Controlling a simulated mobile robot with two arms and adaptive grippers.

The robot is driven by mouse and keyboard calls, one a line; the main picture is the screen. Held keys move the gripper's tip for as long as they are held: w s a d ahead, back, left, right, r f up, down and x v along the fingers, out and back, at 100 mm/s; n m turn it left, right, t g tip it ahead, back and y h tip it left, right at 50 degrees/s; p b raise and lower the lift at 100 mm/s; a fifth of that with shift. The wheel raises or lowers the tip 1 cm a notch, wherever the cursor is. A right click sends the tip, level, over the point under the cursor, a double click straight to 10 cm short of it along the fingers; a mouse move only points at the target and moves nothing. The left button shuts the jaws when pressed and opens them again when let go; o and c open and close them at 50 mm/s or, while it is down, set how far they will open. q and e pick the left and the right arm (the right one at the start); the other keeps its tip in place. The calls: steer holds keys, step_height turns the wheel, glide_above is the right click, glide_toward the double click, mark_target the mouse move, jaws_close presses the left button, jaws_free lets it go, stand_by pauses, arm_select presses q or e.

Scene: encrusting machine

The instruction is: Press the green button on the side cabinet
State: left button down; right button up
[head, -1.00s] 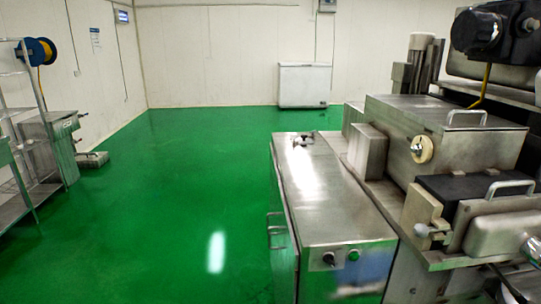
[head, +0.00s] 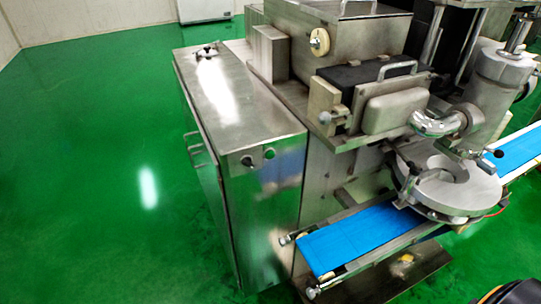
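The side cabinet (head: 248,210) is a tall stainless steel box at the middle of the head view, attached to the left of the machine. The green button (head: 270,153) is small and round, near the top of the cabinet's front face. A dark knob (head: 247,161) sits just left of it. Neither of my grippers shows in the head view. Nothing covers the button.
The encrusting machine (head: 390,105) stands right of the cabinet. Its blue conveyor belt (head: 350,236) sticks out low in front, right of the cabinet. Open green floor (head: 90,190) lies to the left. A white chest freezer (head: 205,10) stands at the far wall.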

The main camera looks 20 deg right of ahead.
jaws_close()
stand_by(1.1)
